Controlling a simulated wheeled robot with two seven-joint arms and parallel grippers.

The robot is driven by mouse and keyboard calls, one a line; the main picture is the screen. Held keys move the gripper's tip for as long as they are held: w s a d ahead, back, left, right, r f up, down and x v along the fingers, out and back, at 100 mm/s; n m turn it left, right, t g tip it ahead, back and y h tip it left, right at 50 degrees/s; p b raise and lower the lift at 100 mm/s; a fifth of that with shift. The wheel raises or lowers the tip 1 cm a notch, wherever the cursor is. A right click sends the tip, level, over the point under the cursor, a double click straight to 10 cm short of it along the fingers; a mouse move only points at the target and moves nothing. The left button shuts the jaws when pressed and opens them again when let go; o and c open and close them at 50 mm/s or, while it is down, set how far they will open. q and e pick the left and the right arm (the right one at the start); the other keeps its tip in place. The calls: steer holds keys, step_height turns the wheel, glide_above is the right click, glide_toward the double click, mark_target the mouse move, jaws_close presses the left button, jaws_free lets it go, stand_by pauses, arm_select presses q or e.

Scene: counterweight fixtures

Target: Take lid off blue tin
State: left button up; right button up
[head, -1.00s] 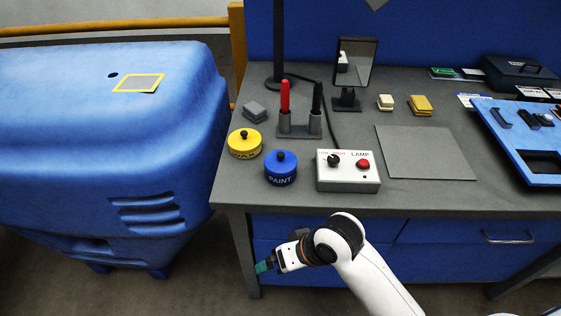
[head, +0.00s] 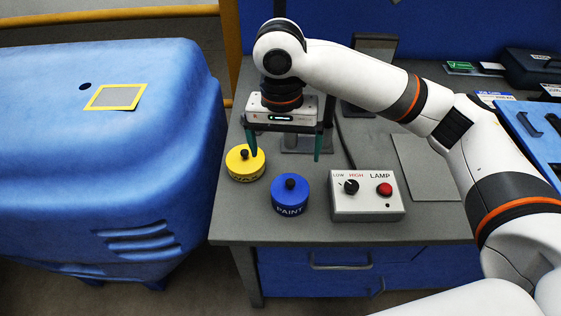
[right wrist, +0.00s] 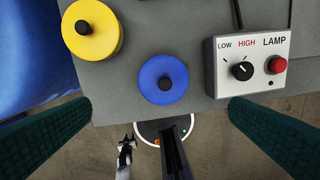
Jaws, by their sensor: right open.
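The blue tin (head: 290,200), marked PAINT, stands upright on the grey bench near its front left corner. Its blue lid (head: 291,187) with a black knob is on it. In the right wrist view the lid (right wrist: 154,88) shows from above, between the two green fingers and a little beyond them. My right gripper (head: 284,157) is open and empty, pointing down above the bench, with its fingertips above and behind the tin in the head view. The right wrist view also shows the open fingers (right wrist: 160,135). My left gripper is not in view.
A yellow tin (head: 245,163) with a black knob stands just left of the blue tin. The lamp control box (head: 367,200) stands close on its right. A pen stand (head: 305,144) is partly hidden behind my gripper. The bench's front edge is near.

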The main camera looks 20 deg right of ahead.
mark_target(289, 181)
steer(key=f, duration=0.1)
steer(key=s+f, duration=0.1)
steer(key=f, duration=0.1)
steer(key=shift+s+d, duration=0.15)
steer(key=shift+d, duration=0.15)
step_height(289, 181, down, 2)
steer(key=shift+f, duration=0.15)
steer(key=shift+w+f, duration=0.3)
steer(key=f, duration=0.2)
steer(key=f+p, duration=0.1)
steer(key=f, duration=0.1)
steer(key=shift+w+d+f, duration=0.1)
steer(key=shift+w+d, duration=0.05)
steer(key=shift+d, duration=0.05)
steer(key=shift+f, duration=0.45)
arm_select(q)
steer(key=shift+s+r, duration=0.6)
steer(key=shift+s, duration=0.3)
arm_select(e)
steer(key=c, duration=1)
